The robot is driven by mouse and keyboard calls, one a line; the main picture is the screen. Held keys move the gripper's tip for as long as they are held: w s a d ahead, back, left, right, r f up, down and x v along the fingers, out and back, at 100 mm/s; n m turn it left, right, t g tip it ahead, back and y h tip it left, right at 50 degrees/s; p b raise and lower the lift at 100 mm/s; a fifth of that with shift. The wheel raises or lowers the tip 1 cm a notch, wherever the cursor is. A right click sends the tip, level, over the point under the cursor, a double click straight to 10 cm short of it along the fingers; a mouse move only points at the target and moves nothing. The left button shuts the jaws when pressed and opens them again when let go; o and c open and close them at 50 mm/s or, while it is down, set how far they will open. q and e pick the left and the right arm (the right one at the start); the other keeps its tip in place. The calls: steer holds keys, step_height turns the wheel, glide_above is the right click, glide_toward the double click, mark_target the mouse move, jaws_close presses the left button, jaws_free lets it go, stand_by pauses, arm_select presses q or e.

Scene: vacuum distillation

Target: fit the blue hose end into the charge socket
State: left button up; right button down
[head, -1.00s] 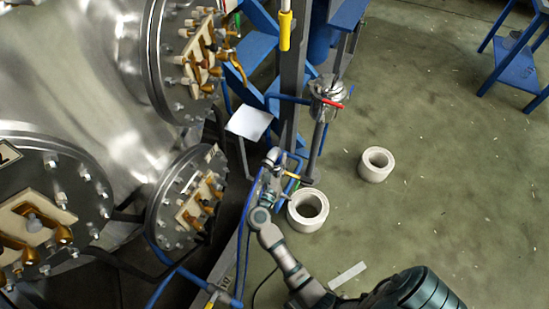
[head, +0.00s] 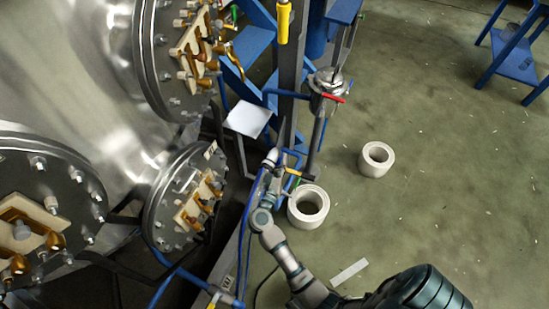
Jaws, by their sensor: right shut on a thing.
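My right gripper (head: 272,186) is at the centre, beside the blue frame and pipework. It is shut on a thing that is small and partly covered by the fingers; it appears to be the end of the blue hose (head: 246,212). The hose runs down along the left side of my wrist. A grey pipe elbow (head: 271,156) stands just above the gripper. I cannot tell whether it is the charge socket, or whether the hose end touches it. My left gripper is not in view.
A steel vessel with bolted flanges (head: 188,200) fills the left. A valve with a red handle (head: 329,95) stands above right of the gripper. The floor at right is mostly clear.

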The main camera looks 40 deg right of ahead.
steer(key=shift+f, duration=0.4)
steer(key=c, duration=0.7)
jaws_free()
steer(key=shift+r, duration=0.1)
steer(key=shift+s+a, duration=0.15)
steer(key=shift+a, duration=0.1)
steer(key=v, duration=0.7)
